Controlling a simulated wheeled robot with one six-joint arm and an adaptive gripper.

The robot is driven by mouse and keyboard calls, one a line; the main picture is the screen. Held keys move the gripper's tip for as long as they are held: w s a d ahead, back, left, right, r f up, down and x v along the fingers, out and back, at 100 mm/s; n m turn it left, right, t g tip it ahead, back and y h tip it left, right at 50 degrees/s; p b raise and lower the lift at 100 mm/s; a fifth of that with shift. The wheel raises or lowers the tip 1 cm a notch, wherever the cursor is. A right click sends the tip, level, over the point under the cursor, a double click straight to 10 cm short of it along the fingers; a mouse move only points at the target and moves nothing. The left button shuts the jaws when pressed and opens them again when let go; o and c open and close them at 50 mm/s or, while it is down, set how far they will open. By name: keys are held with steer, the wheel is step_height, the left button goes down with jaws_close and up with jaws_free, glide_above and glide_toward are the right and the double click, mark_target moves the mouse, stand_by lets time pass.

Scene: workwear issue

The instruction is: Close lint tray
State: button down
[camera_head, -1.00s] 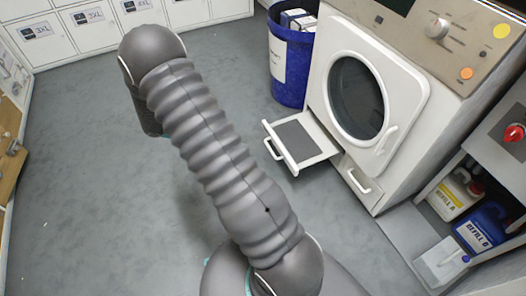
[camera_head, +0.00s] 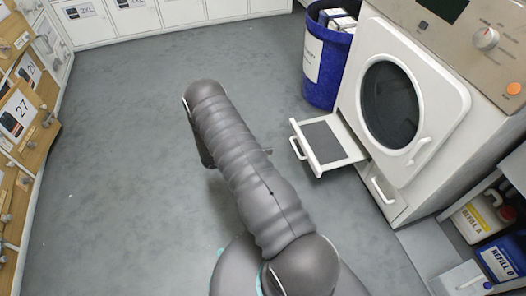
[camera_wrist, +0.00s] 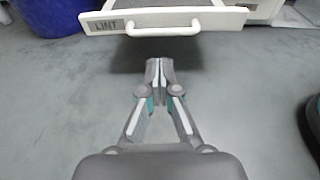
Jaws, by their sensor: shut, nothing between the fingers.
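The lint tray (camera_head: 325,146) is a white drawer with a grey inner panel. It is pulled out from the lower front of the white dryer (camera_head: 404,95). In the wrist view the tray front (camera_wrist: 110,22) carries a "LINT" label and a white bar handle (camera_wrist: 163,28). My gripper (camera_wrist: 158,62) is shut and empty, with its fingertips pointing at the tray front from below the handle in the picture. A gap of floor shows between the fingertips and the handle. In the head view my arm hides most of the gripper.
A blue bin (camera_head: 326,70) with boxes stands left of the dryer, behind the tray. A second closed white drawer (camera_head: 383,190) is right of the tray. Refill jugs (camera_head: 483,216) sit on a shelf at lower right. The grey floor (camera_head: 120,130) at left is clear.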

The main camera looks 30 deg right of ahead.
steer(key=x, duration=0.9)
steer(key=shift+d, duration=0.35)
